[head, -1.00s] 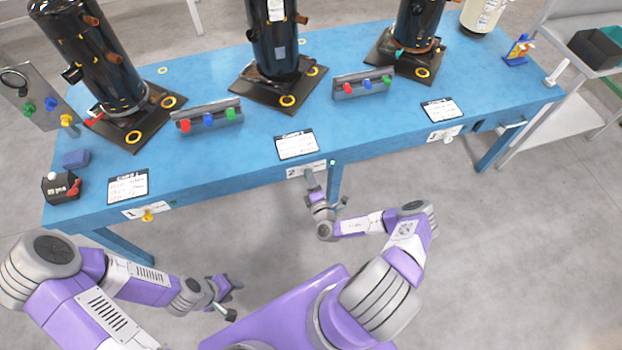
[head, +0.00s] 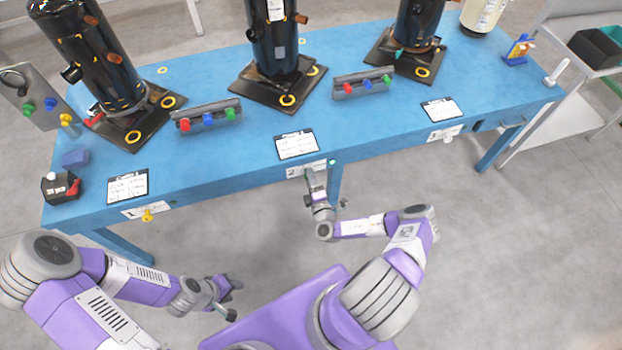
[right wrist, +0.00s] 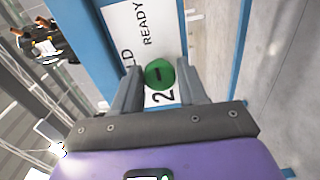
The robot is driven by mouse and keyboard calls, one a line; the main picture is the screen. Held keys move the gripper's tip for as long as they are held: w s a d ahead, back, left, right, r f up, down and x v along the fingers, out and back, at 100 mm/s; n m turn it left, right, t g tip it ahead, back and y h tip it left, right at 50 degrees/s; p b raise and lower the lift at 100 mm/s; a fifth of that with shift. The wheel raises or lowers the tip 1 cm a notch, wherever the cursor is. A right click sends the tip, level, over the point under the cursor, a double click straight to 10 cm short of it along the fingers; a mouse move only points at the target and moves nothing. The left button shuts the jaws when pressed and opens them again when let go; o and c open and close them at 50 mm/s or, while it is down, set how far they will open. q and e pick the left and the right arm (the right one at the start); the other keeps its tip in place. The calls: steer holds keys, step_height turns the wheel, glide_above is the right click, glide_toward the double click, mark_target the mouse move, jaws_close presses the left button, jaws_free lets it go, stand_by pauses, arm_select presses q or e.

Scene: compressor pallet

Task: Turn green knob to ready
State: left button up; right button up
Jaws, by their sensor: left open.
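The green knob (right wrist: 160,73) shows in the right wrist view on a white label plate (right wrist: 128,25) with the words READY and a partly hidden HOLD. A short dark line marks its face. My right gripper (right wrist: 161,78) has one finger on each side of the knob, closed against it. In the head view my right gripper (head: 314,178) is at the number 2 plate (head: 306,169) on the table's front edge and hides the knob. My left gripper (head: 230,297) is open and empty, low in front of the table.
A blue table (head: 380,135) carries black compressors (head: 275,45) on dark base plates. A green light (head: 332,162) glows beside the number 2 plate. A yellow knob (head: 148,215) sits on the front edge at left. Floor in front is clear.

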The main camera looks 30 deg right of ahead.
steer(key=o, duration=0.3)
steer(key=p+v, duration=0.1)
steer(key=v, duration=0.6)
steer(key=shift+s+p, duration=0.3)
steer(key=shift+p, duration=0.05)
steer(key=shift+a, duration=0.15)
